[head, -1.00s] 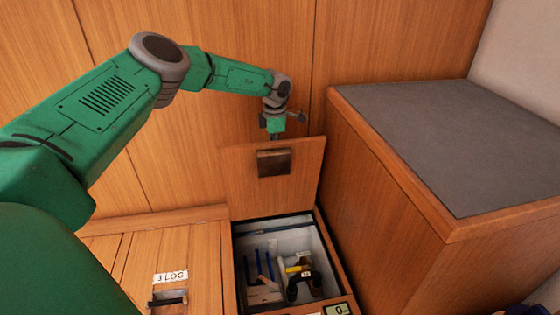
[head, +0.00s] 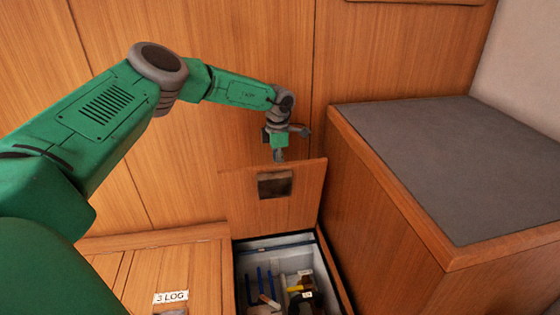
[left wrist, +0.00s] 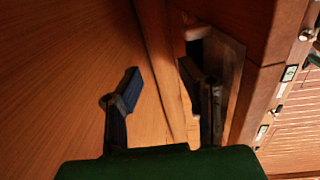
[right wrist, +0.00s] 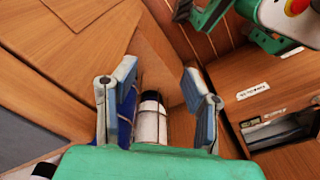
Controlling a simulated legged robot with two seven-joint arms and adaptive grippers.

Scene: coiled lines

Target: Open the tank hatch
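The tank hatch lid (head: 302,208) is a square wooden panel with a dark recessed handle (head: 275,184). It stands raised at the back of an open compartment (head: 241,284). My left gripper (head: 279,156) is at the lid's top edge in the head view. In the left wrist view its fingers (left wrist: 157,82) are apart, with a wooden edge between them; whether either finger touches it I cannot tell. My right gripper (right wrist: 160,72) shows only in the right wrist view, with fingers apart and a white, black-topped cylinder (right wrist: 151,122) visible between them, not clasped.
The compartment holds blue, white and dark fittings. A wooden cabinet with a grey top (head: 450,150) stands close on the right. Wood panelling (head: 180,190) rises behind. A panel labelled "3 LOG" (head: 170,297) lies left of the opening.

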